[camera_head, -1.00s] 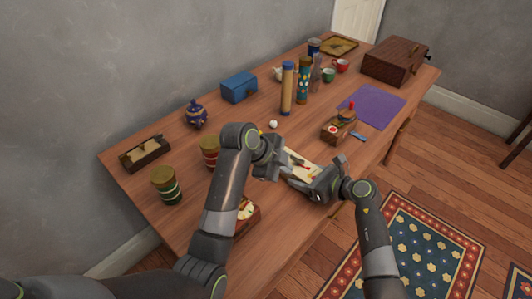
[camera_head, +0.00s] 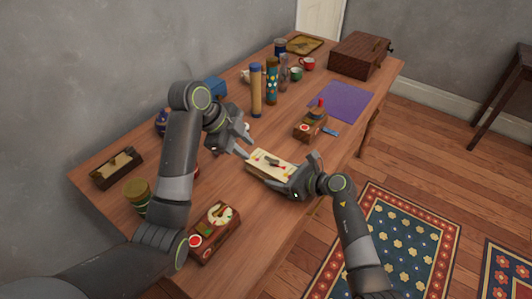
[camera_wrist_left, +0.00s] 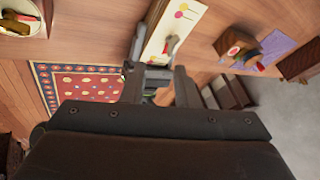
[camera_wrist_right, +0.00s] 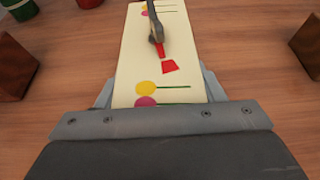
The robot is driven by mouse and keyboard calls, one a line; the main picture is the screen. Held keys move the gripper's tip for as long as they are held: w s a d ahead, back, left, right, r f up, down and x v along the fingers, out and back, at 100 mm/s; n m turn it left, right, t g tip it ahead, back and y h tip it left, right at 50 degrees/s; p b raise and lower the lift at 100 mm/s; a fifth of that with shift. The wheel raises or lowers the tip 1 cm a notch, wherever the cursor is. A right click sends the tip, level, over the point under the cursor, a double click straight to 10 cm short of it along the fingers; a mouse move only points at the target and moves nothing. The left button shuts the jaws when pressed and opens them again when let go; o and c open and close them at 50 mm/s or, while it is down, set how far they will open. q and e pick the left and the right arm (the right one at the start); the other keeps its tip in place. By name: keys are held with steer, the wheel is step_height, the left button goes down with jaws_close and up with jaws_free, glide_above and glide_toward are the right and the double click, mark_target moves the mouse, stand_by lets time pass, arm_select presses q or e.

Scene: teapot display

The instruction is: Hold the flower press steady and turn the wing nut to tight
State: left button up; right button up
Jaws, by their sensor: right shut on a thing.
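The flower press (camera_head: 259,171) is a cream board with painted yellow, pink and red marks. It lies near the table's front edge. Its grey wing nut (camera_wrist_right: 155,27) stands on top; a red bar and a red wedge lie just below it in the right wrist view. My right gripper (camera_head: 290,178) is shut on the near end of the press (camera_wrist_right: 150,75). My left gripper (camera_head: 243,140) is open and empty, above and to the left of the press, apart from it. The left wrist view shows the press (camera_wrist_left: 177,20) beyond the open fingers.
A wooden box with a round dial (camera_head: 215,222) sits at front left. Another small wooden block with a red-topped piece (camera_head: 310,123) is to the right, before a purple mat (camera_head: 340,100). A tall tube (camera_head: 256,92) and jars stand behind. Bare table lies between.

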mark_target(272, 158)
arm_select(q)
steer(key=shift+w+d+r+m+g+y, duration=1)
steer(key=shift+w+r+g, duration=0.9)
steer(key=shift+w, duration=1.4)
steer(key=shift+n, duration=0.3)
steer(key=x, duration=1.2)
steer(key=shift+s+d+f, duration=0.1)
steer(key=shift+s+d, duration=0.15)
steer(key=shift+d, duration=0.1)
steer(key=shift+g, duration=0.3)
jaws_close()
